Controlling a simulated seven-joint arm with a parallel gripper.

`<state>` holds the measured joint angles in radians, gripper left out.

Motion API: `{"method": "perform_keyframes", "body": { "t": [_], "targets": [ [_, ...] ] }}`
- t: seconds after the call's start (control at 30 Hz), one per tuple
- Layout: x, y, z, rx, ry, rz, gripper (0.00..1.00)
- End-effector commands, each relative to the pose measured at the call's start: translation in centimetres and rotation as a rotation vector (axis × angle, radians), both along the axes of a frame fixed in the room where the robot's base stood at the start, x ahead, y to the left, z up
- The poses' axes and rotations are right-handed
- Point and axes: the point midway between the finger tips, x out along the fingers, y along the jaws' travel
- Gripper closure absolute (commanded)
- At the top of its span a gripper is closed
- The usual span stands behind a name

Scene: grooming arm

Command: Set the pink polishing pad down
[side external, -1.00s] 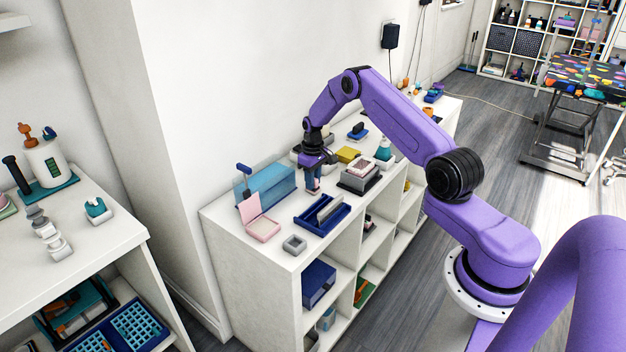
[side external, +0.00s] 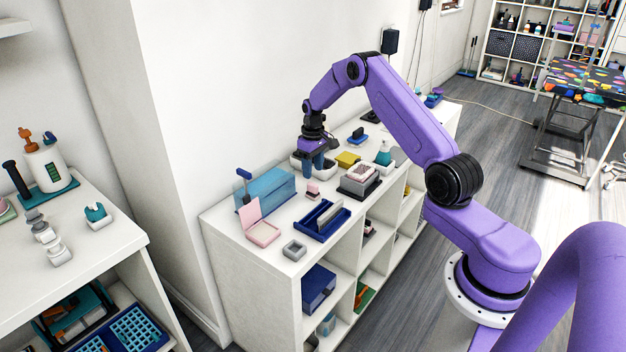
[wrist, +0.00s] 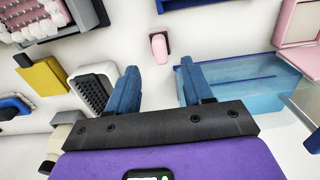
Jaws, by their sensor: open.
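The small pink polishing pad (side external: 313,191) stands on the white shelf top, between the translucent blue box and the blue divided tray. In the wrist view the pad (wrist: 159,46) shows alone on bare white surface, beyond the fingertips. My gripper (side external: 316,160) is above the shelf top, behind the pad and apart from it. In the wrist view its two blue fingers (wrist: 158,72) are spread with nothing between them.
A translucent blue box (side external: 268,188) is left of the pad. The blue divided tray (side external: 322,222) is in front, with an open pink case (side external: 263,233) at front left. A grey stacked tray (side external: 358,186) and yellow block (side external: 347,159) are to the right.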

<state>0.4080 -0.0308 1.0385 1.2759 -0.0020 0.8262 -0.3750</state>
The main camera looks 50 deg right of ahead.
Motion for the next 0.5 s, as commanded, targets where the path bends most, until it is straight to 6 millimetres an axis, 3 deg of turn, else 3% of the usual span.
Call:
{"method": "perform_keyframes", "body": {
  "t": [0.13, 0.37, 0.5],
  "targets": [
    [0.1, 0.0, 2.7, -0.001, -0.003, 0.001, 0.49],
    [0.0, 0.1, 4.9, 0.0, 0.0, 0.002, 0.49],
    [0.1, 1.9, 6.0, 0.0, -0.001, 0.032, 0.49]
  ]
}}
